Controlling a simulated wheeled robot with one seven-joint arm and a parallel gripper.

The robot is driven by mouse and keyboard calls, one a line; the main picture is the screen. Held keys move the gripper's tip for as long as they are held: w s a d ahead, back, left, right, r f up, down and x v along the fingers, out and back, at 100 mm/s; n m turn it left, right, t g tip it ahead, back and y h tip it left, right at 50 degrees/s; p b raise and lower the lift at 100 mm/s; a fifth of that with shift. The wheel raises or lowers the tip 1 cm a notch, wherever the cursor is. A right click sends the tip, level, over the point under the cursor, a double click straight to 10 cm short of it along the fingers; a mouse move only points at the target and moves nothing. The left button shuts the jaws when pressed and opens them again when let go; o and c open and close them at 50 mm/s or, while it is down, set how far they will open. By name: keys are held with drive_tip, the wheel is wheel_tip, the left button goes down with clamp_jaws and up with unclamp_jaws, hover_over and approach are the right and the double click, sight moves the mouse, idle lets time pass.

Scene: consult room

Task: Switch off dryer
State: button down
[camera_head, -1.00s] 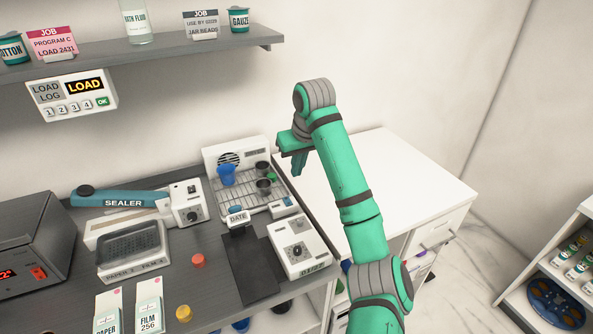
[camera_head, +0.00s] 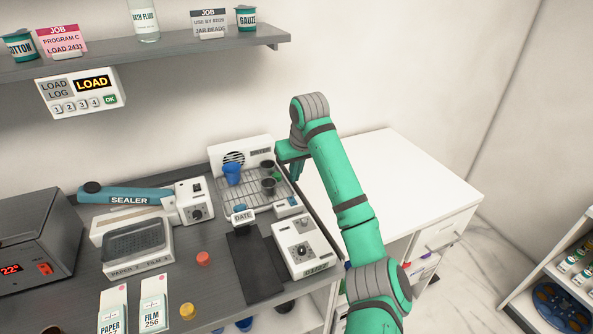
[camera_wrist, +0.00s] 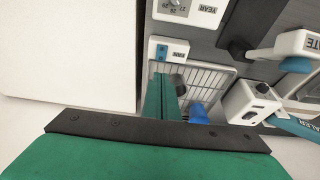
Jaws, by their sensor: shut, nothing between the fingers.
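The dryer (camera_head: 223,162) appears to be the white unit with a round vent at its back and a wire rack in front. A blue cup and dark cups stand on the rack. A small white box with a blue switch (camera_head: 287,206) sits at the rack's front right corner; the switch box also shows in the wrist view (camera_wrist: 161,57). Its on or off position cannot be told. My gripper (camera_head: 296,174) is shut and empty, above the dryer's right side. In the wrist view its green fingers (camera_wrist: 165,98) point toward the rack, close to the switch box, with a gap visible.
A white dial device (camera_head: 302,250) and a dark mat (camera_head: 250,265) lie in front of the rack. A sealer (camera_head: 130,196) stands to the left. A shelf (camera_head: 150,45) runs above. The white cabinet top (camera_head: 400,180) at right is clear.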

sight(290, 197)
drive_tip(key=x, duration=0.9)
drive_tip(key=shift+s+d+f, duration=0.1)
drive_tip(key=shift+s+f, duration=0.2)
drive_tip(key=shift+s, duration=0.05)
drive_tip(key=shift+w, duration=0.1)
